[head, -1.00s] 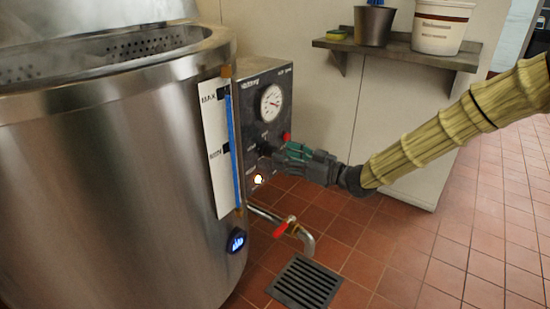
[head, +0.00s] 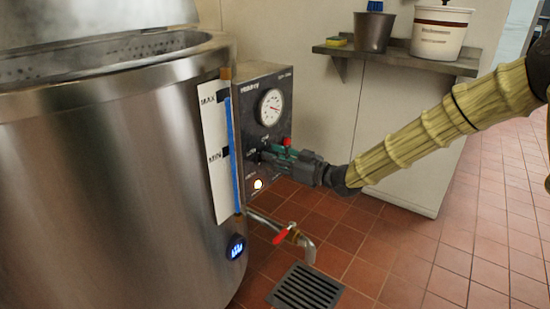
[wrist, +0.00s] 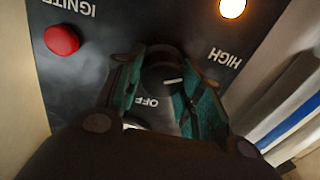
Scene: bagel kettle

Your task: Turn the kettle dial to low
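The kettle dial (wrist: 160,74) is a black round knob with a white mark, on the dark control panel. In the wrist view the panel lettering is upside down. OFF is just below the dial and HIGH to its right; I see no LOW label. The white mark points right, away from OFF. My gripper (wrist: 158,84) has its green fingers on both sides of the dial, seemingly in contact with it. In the head view my gripper (head: 267,155) reaches the panel from the right and hides the dial.
The steel kettle (head: 110,170) stands left of the panel. A red button (wrist: 61,40) and a lit lamp (wrist: 232,8) are near the dial. Below are a red-handled drain tap (head: 284,234) and a floor grate (head: 306,287). A shelf (head: 400,54) is behind.

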